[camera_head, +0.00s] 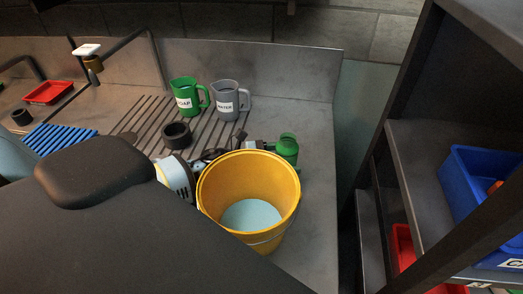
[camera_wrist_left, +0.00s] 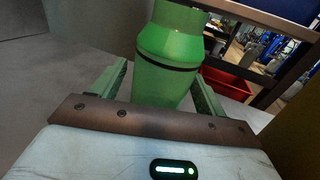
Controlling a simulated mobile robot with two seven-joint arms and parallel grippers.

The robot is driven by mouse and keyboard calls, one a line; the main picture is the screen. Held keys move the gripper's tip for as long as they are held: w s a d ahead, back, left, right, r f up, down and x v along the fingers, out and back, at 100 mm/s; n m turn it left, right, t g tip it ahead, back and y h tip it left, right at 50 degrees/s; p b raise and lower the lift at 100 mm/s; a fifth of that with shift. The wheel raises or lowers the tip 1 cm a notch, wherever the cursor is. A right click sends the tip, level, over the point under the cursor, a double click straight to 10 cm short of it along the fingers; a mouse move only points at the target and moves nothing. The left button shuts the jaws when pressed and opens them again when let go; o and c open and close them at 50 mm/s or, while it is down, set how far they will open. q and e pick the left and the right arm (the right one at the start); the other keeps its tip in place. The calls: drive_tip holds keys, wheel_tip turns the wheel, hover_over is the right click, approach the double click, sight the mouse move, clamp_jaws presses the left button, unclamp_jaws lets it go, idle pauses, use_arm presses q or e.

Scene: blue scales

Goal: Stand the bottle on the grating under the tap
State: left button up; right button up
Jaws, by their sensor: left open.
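The green bottle (camera_head: 288,148) stands on the metal counter behind the yellow bucket, which hides its lower part. In the left wrist view the bottle (camera_wrist_left: 166,60) is between the two green fingers of my left gripper (camera_wrist_left: 160,72). The fingers are open, one on each side of it. In the head view my left gripper (camera_head: 266,147) is behind the bucket, at the bottle's left side, partly hidden. The blue slatted grating (camera_head: 58,138) lies at the left. The tap (camera_head: 92,64), with a white top, is above and behind it. My right gripper is not in view.
The yellow bucket (camera_head: 248,190) stands just in front of my left gripper. A green mug (camera_head: 187,103), a grey mug (camera_head: 226,103) and a dark cup (camera_head: 177,138) stand on the counter. A red tray (camera_head: 48,92) is at the left. A shelf stands right.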

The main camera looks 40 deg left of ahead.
use_arm(q)
drive_tip(key=b+v, duration=0.1)
drive_tip(key=v, duration=0.7)
drive_tip(key=shift+s+a+f, duration=0.1)
drive_tip(key=shift+s+a, duration=0.15)
drive_tip(key=shift+a, duration=0.05)
drive_tip(key=shift+s+a, duration=0.4)
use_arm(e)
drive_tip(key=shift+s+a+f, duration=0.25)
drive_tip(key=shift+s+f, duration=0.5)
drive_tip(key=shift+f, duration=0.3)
